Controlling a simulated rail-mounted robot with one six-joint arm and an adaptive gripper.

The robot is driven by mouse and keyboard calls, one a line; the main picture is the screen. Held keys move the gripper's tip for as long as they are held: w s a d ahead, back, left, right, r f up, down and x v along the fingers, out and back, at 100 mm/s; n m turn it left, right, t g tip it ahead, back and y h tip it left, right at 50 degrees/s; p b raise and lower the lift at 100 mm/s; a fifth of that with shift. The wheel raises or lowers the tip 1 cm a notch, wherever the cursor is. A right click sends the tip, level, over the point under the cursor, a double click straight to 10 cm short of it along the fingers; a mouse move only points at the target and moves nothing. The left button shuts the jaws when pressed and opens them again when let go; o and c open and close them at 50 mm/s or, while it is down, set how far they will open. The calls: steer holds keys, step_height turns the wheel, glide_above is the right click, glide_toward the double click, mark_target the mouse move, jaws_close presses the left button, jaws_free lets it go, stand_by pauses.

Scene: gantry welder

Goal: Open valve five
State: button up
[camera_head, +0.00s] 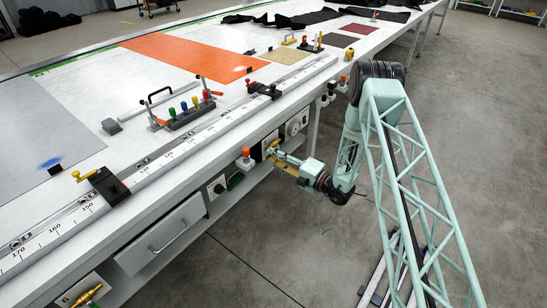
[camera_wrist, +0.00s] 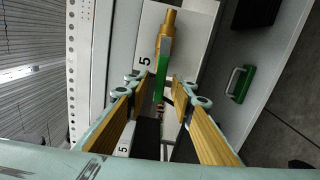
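Valve five shows in the wrist view as a brass fitting (camera_wrist: 168,28) on a white plate marked 5 (camera_wrist: 150,25), with a green lever (camera_wrist: 161,78) extending from it toward my gripper. My gripper (camera_wrist: 165,90) is open, with its two yellow-padded fingers on either side of the lever's lower end. Gaps show between the lever and both fingers, and I cannot tell whether the lever's end lies fully between the pads. In the head view my gripper (camera_head: 276,155) is at the table's front face, where the valve is small and mostly hidden.
A second 5 label (camera_wrist: 123,149) shows low in the wrist view, near a dark block. A green-and-grey handle (camera_wrist: 240,83) is to the right. In the head view, another brass valve (camera_head: 88,294), marked 6, is on the front face beside a drawer (camera_head: 162,234).

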steer(key=shift+s+d, duration=0.1)
steer(key=shift+d, duration=0.05)
steer(key=v, duration=1.1)
steer(key=shift+s+d, duration=0.2)
steer(key=shift+d, duration=0.1)
steer(key=shift+r, duration=0.1)
stand_by(0.5)
